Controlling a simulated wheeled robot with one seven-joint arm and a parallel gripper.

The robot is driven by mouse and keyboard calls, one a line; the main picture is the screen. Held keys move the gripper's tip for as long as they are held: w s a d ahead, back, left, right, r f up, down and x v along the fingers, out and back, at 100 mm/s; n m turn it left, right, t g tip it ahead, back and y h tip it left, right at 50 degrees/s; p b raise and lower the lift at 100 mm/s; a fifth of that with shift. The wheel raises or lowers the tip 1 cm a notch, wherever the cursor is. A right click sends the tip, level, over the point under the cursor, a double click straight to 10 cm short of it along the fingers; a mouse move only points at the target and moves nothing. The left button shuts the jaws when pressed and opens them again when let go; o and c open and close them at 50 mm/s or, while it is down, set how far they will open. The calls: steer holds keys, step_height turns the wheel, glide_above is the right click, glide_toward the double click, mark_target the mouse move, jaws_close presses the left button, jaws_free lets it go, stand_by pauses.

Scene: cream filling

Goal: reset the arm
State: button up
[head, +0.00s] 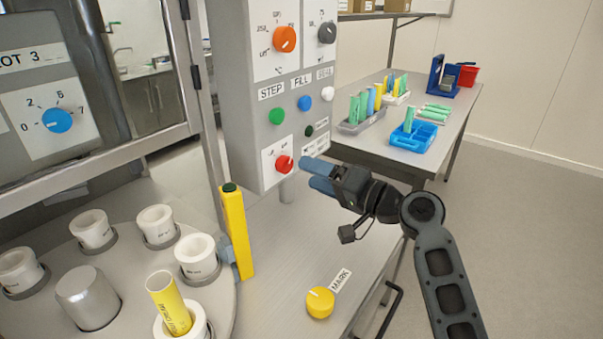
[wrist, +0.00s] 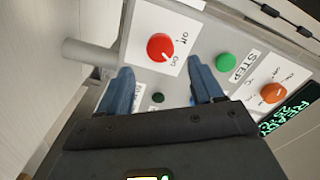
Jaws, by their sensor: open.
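My gripper (head: 316,175) is open and empty. In the head view its blue fingers point left at the lower part of the grey control panel (head: 240,90), close to the red knob (head: 284,164). In the wrist view the two blue fingers of my gripper (wrist: 160,88) are spread apart, and the red knob (wrist: 161,47) shows beyond the gap between them. The green STEP button (wrist: 225,62) is just beyond the right finger. I cannot tell whether a finger touches the panel.
A turntable with white cups (head: 196,256) and a yellow tube (head: 168,300) is at the lower left. A yellow post (head: 236,232) stands at its edge. A yellow MARK knob (head: 320,302) sits in front. A back table (head: 380,150) holds trays of tubes. Floor at right is clear.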

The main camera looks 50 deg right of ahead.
steer(key=shift+s, duration=1.1)
